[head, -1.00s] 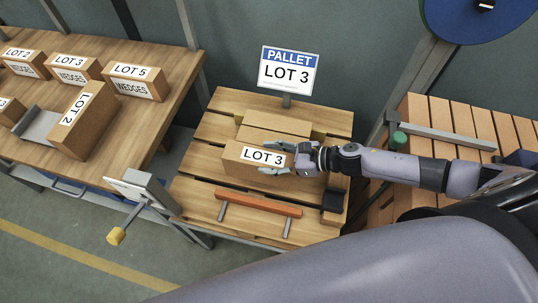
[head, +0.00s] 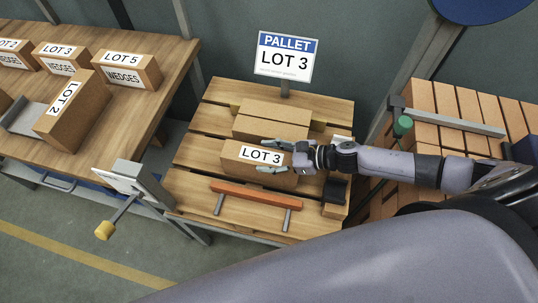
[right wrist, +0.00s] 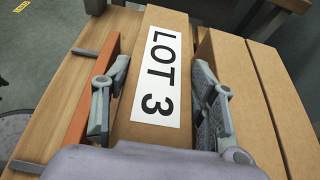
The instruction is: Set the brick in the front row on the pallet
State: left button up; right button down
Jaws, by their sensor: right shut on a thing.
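The brick (head: 240,170) is a brown block with a white LOT 3 label on top. It is at the pallet (head: 190,190), in front of the back bricks (head: 270,120) and behind an orange bar (head: 255,195). My right gripper (head: 268,155) is shut on it, one finger on its front side and one on its back side. In the right wrist view the brick (right wrist: 150,128) lies between the fingers (right wrist: 158,105), with a narrow gap to the brick behind. Its underside is hidden, so I cannot tell whether it touches the boards. My left gripper is not in view.
The PALLET LOT 3 sign (head: 286,57) stands at the pallet's back edge. A wooden table (head: 130,115) with labelled blocks is at left, with a yellow-knobbed lever (head: 105,229) near it. Stacked bricks (head: 450,105) with a grey bar stand at right. A black block (head: 335,190) sits at the pallet's right front.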

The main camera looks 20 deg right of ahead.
jog(key=shift+w+f+b, duration=0.1)
jog(key=shift+f+b, duration=0.2)
jog(key=shift+b, duration=0.15)
jog(key=c, duration=0.9)
grip_release()
jog(key=shift+c, duration=0.2)
jog(key=o, duration=0.4)
jog(key=shift+c, duration=0.2)
jog(key=shift+f, duration=0.1)
jog(key=shift+s+f, duration=0.2)
notch_tip(320, 180, up, 10)
jog(key=shift+w+r, duration=0.1)
jog(key=shift+r, duration=0.1)
